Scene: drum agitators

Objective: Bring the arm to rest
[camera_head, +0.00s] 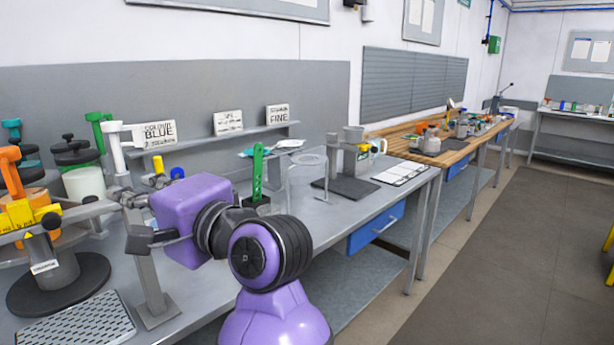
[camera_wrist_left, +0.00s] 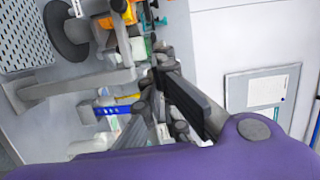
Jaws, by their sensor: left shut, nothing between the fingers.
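My left arm (camera_head: 276,312), purple with dark joints, reaches in from the bottom of the head view and points left over the grey bench. My left gripper (camera_head: 137,222) is shut and empty, close to a grey metal stand (camera_head: 152,272) and its horizontal bar; I cannot tell whether they touch. In the left wrist view the dark fingers (camera_wrist_left: 162,72) are together, with the stand's bar just beside them. The purple wrist hides part of the bench behind it. My right gripper is not in view.
Left of the arm stand a dark round base (camera_head: 58,288), a perforated grey plate (camera_head: 84,322), a white tub (camera_head: 86,184) and orange and yellow fittings. A green upright piece (camera_head: 257,170) and a clear cylinder (camera_head: 306,185) stand right of it. Open floor (camera_head: 500,260) lies at right.

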